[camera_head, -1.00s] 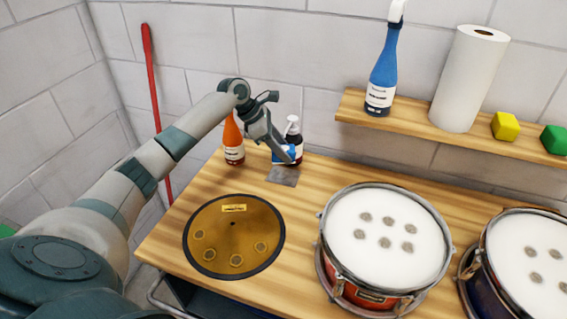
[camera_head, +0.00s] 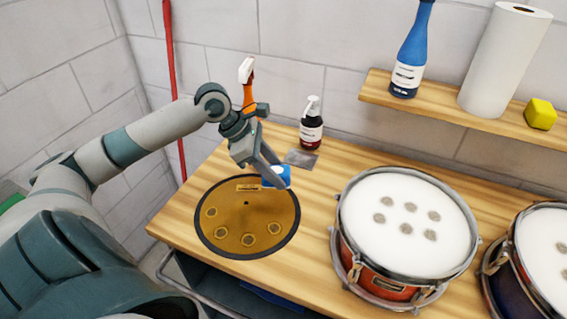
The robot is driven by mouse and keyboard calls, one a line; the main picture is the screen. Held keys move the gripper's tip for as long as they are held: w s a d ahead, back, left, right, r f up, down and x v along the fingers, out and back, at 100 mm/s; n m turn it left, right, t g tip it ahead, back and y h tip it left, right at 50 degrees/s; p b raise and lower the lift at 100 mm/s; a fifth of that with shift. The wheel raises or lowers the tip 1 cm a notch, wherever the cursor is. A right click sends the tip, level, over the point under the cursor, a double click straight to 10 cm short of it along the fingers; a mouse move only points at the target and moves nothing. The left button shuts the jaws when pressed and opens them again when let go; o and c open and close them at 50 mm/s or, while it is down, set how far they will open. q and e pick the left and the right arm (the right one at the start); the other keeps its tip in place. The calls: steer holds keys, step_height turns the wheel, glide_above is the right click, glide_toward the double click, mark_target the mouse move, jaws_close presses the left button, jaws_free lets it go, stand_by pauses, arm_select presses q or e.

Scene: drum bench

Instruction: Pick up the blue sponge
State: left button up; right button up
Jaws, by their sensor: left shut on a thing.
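The blue sponge (camera_head: 270,178) is between the fingers of my left gripper (camera_head: 277,174), which is shut on it. The fingers cover part of the sponge. In the picture it overlaps the far right edge of the round brown cymbal-like disc (camera_head: 226,222). The sponge seems to be held above the bench, but its exact height is hard to tell. My right gripper is not in view.
A dark pump bottle (camera_head: 311,130) and a grey patch (camera_head: 301,159) are behind the gripper. An orange spray bottle (camera_head: 248,95) is partly hidden by my arm. A red drum (camera_head: 385,285) stands to the right. Bare wood (camera_head: 315,190) lies between disc and drum.

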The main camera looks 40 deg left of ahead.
arm_select(q)
steer(key=shift+s+d, duration=0.2)
steer(key=shift+s, duration=0.6)
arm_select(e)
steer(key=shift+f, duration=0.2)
arm_select(q)
steer(key=shift+r, duration=0.1)
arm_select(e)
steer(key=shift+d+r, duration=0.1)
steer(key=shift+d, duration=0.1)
